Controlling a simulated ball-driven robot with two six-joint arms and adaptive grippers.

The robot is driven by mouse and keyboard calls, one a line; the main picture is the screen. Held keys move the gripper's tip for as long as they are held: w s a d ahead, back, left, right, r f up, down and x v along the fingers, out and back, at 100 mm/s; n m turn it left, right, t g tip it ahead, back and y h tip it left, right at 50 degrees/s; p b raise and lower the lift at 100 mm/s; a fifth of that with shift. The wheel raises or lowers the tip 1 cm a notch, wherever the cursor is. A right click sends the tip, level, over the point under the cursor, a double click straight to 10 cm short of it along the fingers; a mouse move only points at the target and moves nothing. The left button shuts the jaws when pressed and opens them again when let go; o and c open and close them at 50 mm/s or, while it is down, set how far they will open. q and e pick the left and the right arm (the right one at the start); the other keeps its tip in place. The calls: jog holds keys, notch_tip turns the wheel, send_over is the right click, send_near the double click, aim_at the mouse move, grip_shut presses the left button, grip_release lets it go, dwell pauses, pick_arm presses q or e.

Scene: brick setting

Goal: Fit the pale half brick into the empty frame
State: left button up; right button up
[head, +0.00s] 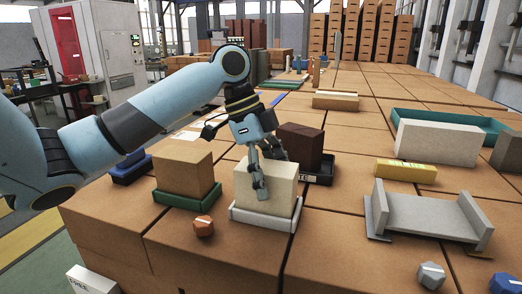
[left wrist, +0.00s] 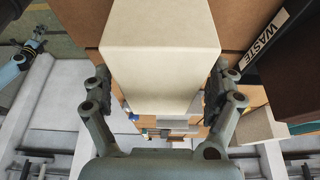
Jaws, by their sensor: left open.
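The pale half brick (head: 262,185), a cream block, sits upright in a low white tray (head: 262,217) near the table's front. My left gripper (head: 262,180) is open and reaches down over the brick from above. One finger shows in front of the brick's near face. The empty frame (head: 425,218) is a grey piece with two upright ends, standing at the right with nothing inside. My right gripper is not in view.
A tan block (head: 184,168) in a green tray stands left of the brick. A dark brown block (head: 300,146) in a black tray stands close behind right. A yellow block (head: 405,170) lies behind the frame. A reddish nut-shaped piece (head: 203,227) lies in front.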

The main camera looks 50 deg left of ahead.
pick_arm(q)
jog(key=b+v, duration=0.1)
jog(key=v, duration=0.9)
jog(key=shift+a, duration=0.1)
jog(key=shift+f, duration=0.1)
